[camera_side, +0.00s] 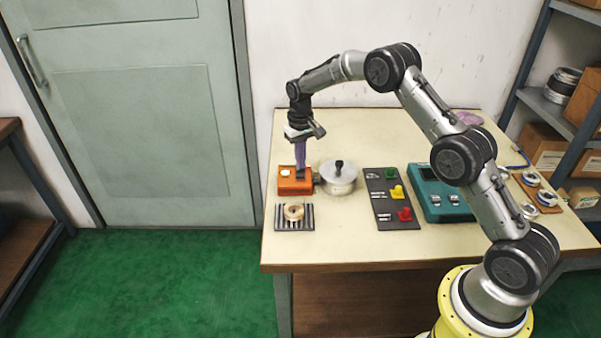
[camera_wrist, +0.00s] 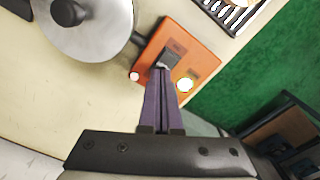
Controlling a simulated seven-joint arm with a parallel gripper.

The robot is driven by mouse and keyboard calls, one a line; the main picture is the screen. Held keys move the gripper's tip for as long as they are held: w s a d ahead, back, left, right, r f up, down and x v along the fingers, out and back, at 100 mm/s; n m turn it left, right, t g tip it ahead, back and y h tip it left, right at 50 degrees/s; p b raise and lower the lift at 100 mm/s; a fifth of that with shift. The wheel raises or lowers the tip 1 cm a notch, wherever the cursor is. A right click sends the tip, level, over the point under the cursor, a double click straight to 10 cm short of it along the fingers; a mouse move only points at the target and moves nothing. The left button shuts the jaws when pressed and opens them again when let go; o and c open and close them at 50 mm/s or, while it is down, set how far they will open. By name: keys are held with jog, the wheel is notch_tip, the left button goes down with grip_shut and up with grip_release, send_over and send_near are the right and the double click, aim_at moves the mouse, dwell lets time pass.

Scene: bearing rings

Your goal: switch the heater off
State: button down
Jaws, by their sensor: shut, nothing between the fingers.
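The heater appears to be the orange box (camera_side: 290,188) at the left of the table, with a dark switch (camera_wrist: 171,58) on its top face. It also shows in the wrist view (camera_wrist: 199,38). My gripper (camera_side: 300,172), with purple fingers, points down at the box. In the wrist view the fingers (camera_wrist: 162,70) are shut and empty, with their tips at the switch. I cannot tell if they touch it, and they partly hide it. The switch's position is unclear.
A silver lidded pot (camera_side: 338,180) with a black knob stands close right of the box. A ring (camera_side: 293,212) sits on a striped rack (camera_side: 281,224) in front. A dark panel (camera_side: 382,211) with green, yellow and red knobs and a teal device (camera_side: 432,190) stand farther right.

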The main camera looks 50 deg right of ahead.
jog(key=shift+f, duration=0.4)
dwell(0.3)
jog(key=shift+r, duration=0.1)
jog(key=shift+r, duration=3.45)
